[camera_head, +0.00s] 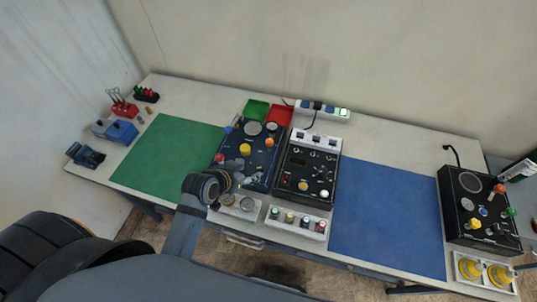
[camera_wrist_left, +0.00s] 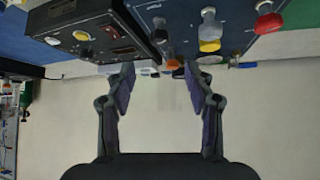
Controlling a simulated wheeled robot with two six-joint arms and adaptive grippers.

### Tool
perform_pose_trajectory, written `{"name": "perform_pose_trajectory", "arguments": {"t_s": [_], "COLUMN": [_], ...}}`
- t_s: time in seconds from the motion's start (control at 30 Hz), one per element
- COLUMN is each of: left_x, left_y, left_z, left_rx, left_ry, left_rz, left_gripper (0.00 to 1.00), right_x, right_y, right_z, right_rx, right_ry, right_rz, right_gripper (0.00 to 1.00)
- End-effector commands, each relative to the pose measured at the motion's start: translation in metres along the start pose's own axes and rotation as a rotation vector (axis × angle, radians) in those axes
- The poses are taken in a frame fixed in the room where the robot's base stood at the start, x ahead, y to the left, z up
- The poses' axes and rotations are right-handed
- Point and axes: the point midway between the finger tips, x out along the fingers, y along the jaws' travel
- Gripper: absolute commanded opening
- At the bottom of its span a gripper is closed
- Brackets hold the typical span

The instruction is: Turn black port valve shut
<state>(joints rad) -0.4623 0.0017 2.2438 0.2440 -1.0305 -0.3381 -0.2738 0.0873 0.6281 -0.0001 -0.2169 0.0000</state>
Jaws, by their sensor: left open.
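The dark blue panel (camera_head: 262,143) stands at the middle of the bench, with yellow (camera_head: 245,150), orange (camera_head: 269,142) and red (camera_head: 219,157) knobs. I cannot pick out for sure which part is the black port valve. The left wrist view shows the blue panel upside down at the top, with a yellow knob (camera_wrist_left: 209,45), a red knob (camera_wrist_left: 268,22) and an orange knob (camera_wrist_left: 173,64). My left gripper (camera_wrist_left: 160,73) is open, with nothing between its fingers. In the head view my left wrist covers the panel's front left corner. My right gripper is out of view.
A black panel (camera_head: 307,170) stands close to the right of the blue one, and another black panel (camera_head: 475,205) is at the far right. A green mat (camera_head: 170,155) and a blue mat (camera_head: 385,215) are bare. A tray of several small knobs (camera_head: 296,223) lies in front.

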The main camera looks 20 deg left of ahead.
Motion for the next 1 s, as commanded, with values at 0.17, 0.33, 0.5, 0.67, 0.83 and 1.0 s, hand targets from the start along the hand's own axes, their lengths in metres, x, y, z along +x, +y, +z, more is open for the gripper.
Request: {"name": "perform_pose_trajectory", "arguments": {"t_s": [0.17,0.33,0.5,0.67,0.83,1.0], "left_x": [0.003,0.028,0.065,0.091,0.103,0.105], "left_y": [0.000,0.001,0.000,0.000,0.000,0.000], "left_z": [0.000,-0.002,-0.002,-0.001,0.000,0.000], "left_rx": [-0.001,-0.003,0.000,-0.001,0.000,0.001], "left_ry": [-0.001,-0.002,-0.002,-0.001,0.000,0.000], "left_rz": [0.000,0.002,0.000,0.001,0.000,0.000], "left_gripper": [0.54,0.54,0.54,0.54,0.54,0.54], "right_x": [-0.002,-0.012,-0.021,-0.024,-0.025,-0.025], "right_y": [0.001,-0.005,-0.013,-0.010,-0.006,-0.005], "right_z": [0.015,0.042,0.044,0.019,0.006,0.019], "right_rx": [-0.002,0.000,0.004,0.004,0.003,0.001], "right_ry": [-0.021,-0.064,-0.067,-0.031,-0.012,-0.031], "right_rz": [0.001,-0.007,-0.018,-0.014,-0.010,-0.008], "right_gripper": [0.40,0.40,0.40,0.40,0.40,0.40]}}
